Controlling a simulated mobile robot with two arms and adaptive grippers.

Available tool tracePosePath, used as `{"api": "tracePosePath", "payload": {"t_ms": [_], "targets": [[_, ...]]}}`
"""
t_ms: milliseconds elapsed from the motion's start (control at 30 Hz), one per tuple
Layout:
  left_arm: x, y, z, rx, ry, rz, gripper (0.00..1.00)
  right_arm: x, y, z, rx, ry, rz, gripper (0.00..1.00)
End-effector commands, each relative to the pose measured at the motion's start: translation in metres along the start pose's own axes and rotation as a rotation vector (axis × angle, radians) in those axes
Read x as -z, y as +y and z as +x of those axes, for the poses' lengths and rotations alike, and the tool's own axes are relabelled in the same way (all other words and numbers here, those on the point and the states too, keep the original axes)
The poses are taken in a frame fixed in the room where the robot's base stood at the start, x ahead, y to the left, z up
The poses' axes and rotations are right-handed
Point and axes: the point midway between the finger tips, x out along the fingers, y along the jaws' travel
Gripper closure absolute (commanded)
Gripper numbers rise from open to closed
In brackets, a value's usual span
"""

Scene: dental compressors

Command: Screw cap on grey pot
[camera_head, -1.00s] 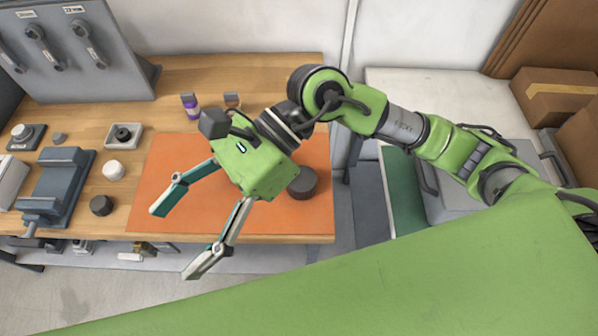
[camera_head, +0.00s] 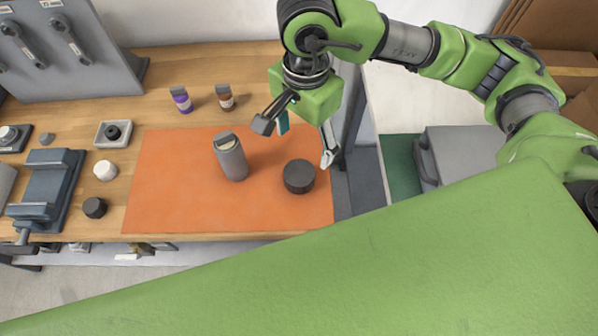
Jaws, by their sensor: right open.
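The grey pot (camera_head: 233,161) stands upright on the orange mat (camera_head: 165,185). Its top shows a pale cream disc with a dark grey piece at the back edge; I cannot tell what that piece is. A wide black round cap (camera_head: 299,177) lies on the mat to the right of the pot, apart from it. My right gripper (camera_head: 307,143) points down over the right part of the mat, beyond the cap in the picture. Its fingers are spread and hold nothing. My left gripper is not in view.
A purple bottle (camera_head: 181,101) and a brown bottle (camera_head: 225,98) stand behind the mat. A vise (camera_head: 47,185), a white round piece (camera_head: 105,170) and a small black round piece (camera_head: 95,207) are at left. The mat's left part is clear.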

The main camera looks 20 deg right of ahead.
Motion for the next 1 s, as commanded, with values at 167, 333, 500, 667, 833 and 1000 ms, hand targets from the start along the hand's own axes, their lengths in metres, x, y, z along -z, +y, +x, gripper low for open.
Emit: {"api": "tracePosePath", "payload": {"t_ms": [167, 333, 500, 667, 833, 1000], "targets": [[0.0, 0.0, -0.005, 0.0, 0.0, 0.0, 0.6, -0.001, 0.001, 0.012, -0.005, -0.004, 0.002, 0.32], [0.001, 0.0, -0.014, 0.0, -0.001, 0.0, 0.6, -0.002, 0.001, 0.045, -0.007, -0.005, 0.003, 0.32], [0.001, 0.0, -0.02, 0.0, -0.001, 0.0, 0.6, -0.002, 0.0, 0.074, -0.004, -0.005, 0.002, 0.32], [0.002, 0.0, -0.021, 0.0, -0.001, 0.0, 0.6, -0.002, -0.001, 0.086, -0.001, -0.003, -0.001, 0.32], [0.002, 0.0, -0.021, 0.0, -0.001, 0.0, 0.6, -0.002, -0.001, 0.087, 0.001, -0.003, -0.001, 0.32], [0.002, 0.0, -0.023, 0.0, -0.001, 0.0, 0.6, -0.002, -0.001, 0.087, -0.001, -0.003, 0.0, 0.32]]}}
